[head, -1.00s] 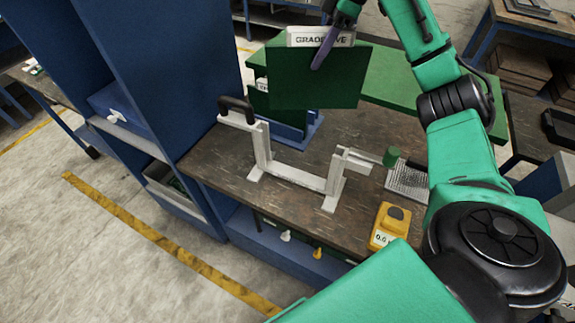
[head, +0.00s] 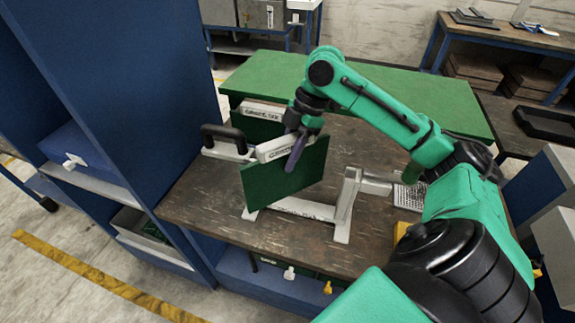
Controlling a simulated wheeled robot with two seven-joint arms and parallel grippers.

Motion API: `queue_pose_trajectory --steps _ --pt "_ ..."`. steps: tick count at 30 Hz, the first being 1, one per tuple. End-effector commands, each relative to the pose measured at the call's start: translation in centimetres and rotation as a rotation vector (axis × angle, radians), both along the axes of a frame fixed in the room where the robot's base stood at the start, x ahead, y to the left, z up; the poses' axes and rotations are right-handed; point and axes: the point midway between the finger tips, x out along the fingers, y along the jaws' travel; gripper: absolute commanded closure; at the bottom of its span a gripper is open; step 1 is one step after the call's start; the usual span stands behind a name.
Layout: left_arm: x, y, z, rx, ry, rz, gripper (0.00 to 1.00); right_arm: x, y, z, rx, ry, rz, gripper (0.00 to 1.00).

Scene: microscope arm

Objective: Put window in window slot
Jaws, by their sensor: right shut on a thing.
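The window is a dark green panel (head: 285,180) with a white lettered strip along its top. My right gripper (head: 296,150) is shut on it at the strip, with the panel hanging upright below. The slot appears to be the white frame (head: 347,205) on the brown bench. The panel stands in front of the frame's left part in the picture and hides its left post; I cannot tell whether they touch. A black handle (head: 224,132) on a white arm shows just left of the strip. My left gripper is not in view.
A second green panel (head: 258,125) with a lettered strip (head: 262,111) stands behind. A green board (head: 420,105) lies at the back of the bench (head: 200,190). A tall blue cabinet (head: 120,90) rises at left. A grey gridded block (head: 410,196) sits right of the frame.

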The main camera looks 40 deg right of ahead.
Motion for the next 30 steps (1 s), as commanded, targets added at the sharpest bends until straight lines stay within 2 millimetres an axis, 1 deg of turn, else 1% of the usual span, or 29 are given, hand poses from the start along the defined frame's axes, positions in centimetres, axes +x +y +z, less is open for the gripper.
queue_pose_trajectory --steps 1,2,3,5,14,15,17,26,29,30 --pt "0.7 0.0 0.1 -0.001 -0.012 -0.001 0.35 -0.1 0.0 -1.0 -0.001 0.006 -0.001 1.0" --pt "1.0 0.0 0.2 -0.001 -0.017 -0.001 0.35 -0.1 0.0 -1.6 -0.001 0.007 0.0 1.0" --pt "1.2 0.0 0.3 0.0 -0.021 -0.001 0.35 -0.1 0.0 -2.3 0.0 0.005 0.0 1.0" --pt "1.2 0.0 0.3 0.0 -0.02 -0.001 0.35 -0.1 0.0 -2.9 -0.002 0.004 -0.001 1.0" --pt "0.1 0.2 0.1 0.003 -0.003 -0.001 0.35 0.0 0.0 -3.2 0.0 0.001 -0.001 1.0" --pt "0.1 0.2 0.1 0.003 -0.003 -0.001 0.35 0.0 0.0 -3.3 -0.001 0.003 -0.001 0.58" --pt "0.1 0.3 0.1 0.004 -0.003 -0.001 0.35 0.0 0.0 -3.2 -0.001 0.003 -0.001 0.35" --pt "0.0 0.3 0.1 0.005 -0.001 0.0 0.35 0.0 0.0 -3.2 -0.001 0.003 -0.001 0.35" --pt "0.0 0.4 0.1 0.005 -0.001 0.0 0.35 0.0 -0.2 -2.7 -0.002 0.001 -0.002 0.35" --pt "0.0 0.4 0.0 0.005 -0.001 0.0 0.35 0.0 -0.4 -2.2 -0.002 0.0 -0.002 0.35"
